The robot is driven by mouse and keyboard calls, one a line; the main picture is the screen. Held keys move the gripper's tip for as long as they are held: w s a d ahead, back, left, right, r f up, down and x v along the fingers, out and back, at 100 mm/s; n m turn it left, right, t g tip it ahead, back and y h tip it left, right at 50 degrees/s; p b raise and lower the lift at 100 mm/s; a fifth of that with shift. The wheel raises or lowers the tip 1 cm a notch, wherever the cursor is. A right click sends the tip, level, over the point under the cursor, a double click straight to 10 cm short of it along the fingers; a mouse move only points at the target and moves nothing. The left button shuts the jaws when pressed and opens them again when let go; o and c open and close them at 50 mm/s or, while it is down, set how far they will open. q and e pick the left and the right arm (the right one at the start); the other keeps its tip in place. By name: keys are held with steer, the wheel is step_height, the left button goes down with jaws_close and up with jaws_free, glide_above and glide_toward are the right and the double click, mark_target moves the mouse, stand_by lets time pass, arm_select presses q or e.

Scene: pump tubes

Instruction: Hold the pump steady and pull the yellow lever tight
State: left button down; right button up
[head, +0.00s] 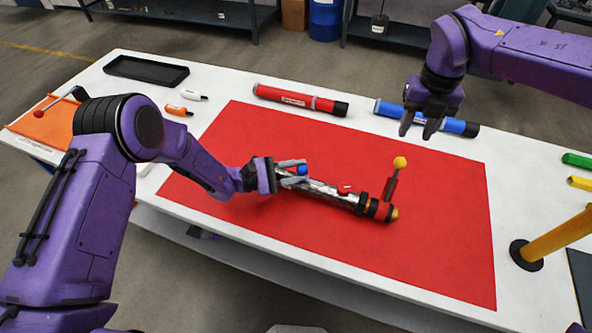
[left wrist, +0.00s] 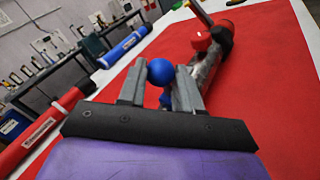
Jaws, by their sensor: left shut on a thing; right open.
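The pump (head: 332,191) is a silver tube lying on the red mat (head: 430,255), with a black and red end. Its lever, tipped with a yellow ball (head: 400,162), stands up from that right end. A blue ball (head: 302,170) sits near the pump's left end. My right gripper (head: 421,127) is open and empty, above the mat's back edge, behind and above the yellow ball.
A red tube (head: 300,98) and a blue tube (head: 430,118) lie behind the mat, the blue one near my right gripper. A yellow post (head: 555,238) stands at the right. A black tray (head: 146,70) lies at the back left. The mat's front right is clear.

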stand_by(0.6)
jaws_close()
steer(key=w+d+f+m+g+y, duration=0.2)
steer(key=w+d+m+y, duration=0.5)
steer(key=m, duration=1.3)
steer(key=shift+w+d+f+m+g, duration=0.4)
steer(key=shift+w+d+f, duration=0.4)
steer(key=shift+d, duration=0.95)
steer(key=shift+r, duration=0.1)
